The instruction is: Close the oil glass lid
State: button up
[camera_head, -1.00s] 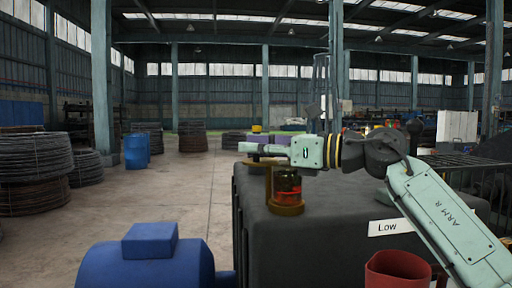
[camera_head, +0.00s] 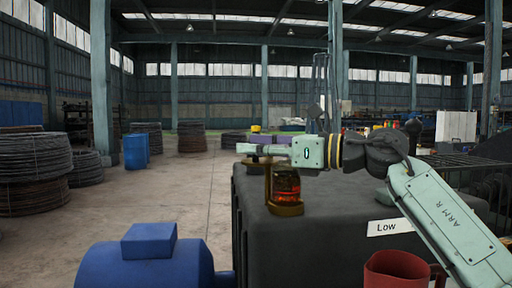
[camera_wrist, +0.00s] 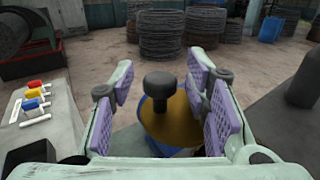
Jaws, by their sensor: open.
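The oil glass (camera_head: 286,183) is a small amber-red glass in a brass frame, upright on a dark box-shaped housing. A brownish upright plate stands at its left side; it looks like the lid (camera_head: 268,180) raised. In the wrist view, a round brass disc, likely the lid (camera_wrist: 180,125), with a black knob (camera_wrist: 160,82) on it, lies between the fingers. My gripper (camera_head: 245,150) is just above the glass, pointing left. It is open, with purple pads on both sides of the knob (camera_wrist: 160,95), apparently apart from it. The lid's hinge is hidden.
The dark housing (camera_head: 330,235) carries a "Low" label (camera_head: 394,227). A red cup-like container (camera_head: 395,268) is at the lower right and a blue motor-like body (camera_head: 150,262) at the lower left. Wire coils (camera_head: 35,170) stand on the floor far left.

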jog(key=v, duration=1.2)
jog(key=shift+c, duration=0.6)
